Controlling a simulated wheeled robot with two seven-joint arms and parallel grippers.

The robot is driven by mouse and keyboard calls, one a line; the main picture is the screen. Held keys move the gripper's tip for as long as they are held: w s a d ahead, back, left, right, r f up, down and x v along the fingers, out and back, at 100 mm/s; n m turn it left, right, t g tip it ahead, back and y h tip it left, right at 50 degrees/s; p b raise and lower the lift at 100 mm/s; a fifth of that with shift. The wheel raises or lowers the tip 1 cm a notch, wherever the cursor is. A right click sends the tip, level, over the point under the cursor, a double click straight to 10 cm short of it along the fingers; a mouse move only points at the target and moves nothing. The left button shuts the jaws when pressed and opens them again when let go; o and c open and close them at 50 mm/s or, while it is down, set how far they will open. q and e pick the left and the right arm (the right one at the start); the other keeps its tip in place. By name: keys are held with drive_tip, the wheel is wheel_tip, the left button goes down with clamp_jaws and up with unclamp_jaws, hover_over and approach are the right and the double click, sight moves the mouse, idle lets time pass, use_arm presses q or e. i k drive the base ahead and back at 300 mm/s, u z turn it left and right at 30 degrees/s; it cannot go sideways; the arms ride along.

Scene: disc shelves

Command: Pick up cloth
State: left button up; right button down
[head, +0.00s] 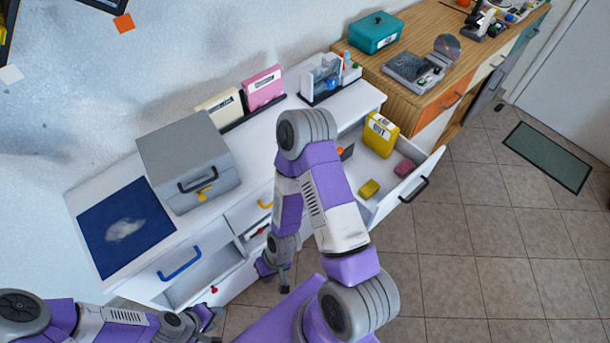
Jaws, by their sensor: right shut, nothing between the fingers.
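I cannot pick out a cloth for certain. A pink block-like piece (404,168) and a yellow one (369,189) lie in the open right drawer (388,200); either could be a folded cloth or a sponge. A whitish smudge (124,230) shows on the dark blue mat (146,205) on the cabinet top. My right gripper (284,287) points down in front of the cabinet, shut and empty, left of the open right drawer. My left gripper (212,322) is at the bottom, below the left drawers; its fingers are too small to judge.
A grey box (185,142) with a yellow latch stands on the white cabinet. Upright books (263,88) stand behind. A yellow container (380,134) stands in the right drawer. Lower left drawers (195,277) are partly open.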

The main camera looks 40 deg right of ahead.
sight(368, 189)
drive_tip(key=z, duration=2.1)
drive_tip(key=k, duration=0.45)
drive_tip(key=z, duration=0.55)
drive_tip(key=i, duration=0.4)
